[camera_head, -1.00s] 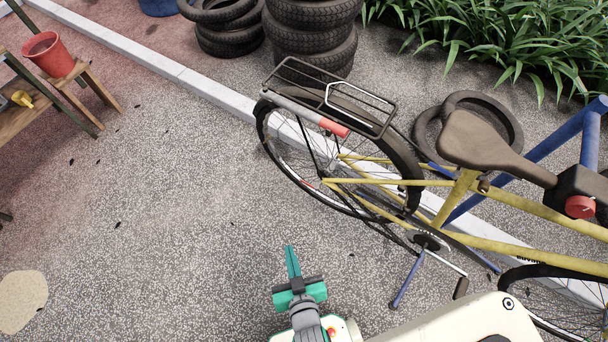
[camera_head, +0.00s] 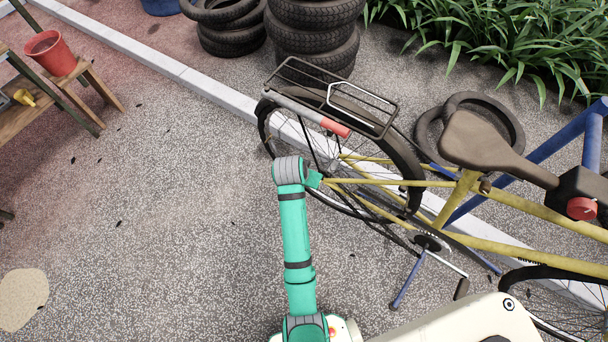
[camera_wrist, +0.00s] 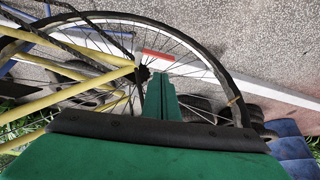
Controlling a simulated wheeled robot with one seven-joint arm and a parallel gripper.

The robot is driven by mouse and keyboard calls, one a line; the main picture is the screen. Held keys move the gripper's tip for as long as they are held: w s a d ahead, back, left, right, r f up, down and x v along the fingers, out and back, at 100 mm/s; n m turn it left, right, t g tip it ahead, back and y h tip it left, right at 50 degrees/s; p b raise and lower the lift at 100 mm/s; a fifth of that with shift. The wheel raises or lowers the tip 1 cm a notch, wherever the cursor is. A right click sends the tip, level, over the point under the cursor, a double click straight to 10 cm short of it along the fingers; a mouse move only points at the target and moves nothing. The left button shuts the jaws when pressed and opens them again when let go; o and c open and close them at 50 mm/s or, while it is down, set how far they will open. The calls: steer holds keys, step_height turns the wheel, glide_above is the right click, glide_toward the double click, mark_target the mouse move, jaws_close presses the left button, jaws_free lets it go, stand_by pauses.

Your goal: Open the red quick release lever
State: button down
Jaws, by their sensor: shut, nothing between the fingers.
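The red lever (camera_wrist: 158,55) shows in the wrist view as a short red bar against the spokes, close to the hub (camera_wrist: 143,74) of the bicycle's rear wheel. Contact cannot be told. In the head view only a small green part of my gripper (camera_head: 314,180) shows, at the rear hub of the yellow bicycle (camera_head: 463,200).
A black rack (camera_head: 335,95) sits over the rear wheel, with a grey bar ending in a red grip (camera_head: 335,127) beside it. Stacked tyres (camera_head: 314,35) stand behind the kerb. A bench with a red bucket (camera_head: 50,53) is at left. The paving at left is open.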

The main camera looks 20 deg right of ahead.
steer(key=shift+m+g+y, duration=0.3)
steer(key=shift+m+g, duration=0.5)
steer(key=w+r, duration=0.2)
steer(key=r, duration=0.1)
steer(key=w+r, duration=0.1)
steer(key=shift+d+r, duration=0.3)
steer(key=shift+d, duration=0.05)
steer(key=x, duration=1)
steer(key=shift+s+a, duration=1.3)
steer(key=shift+a, duration=0.3)
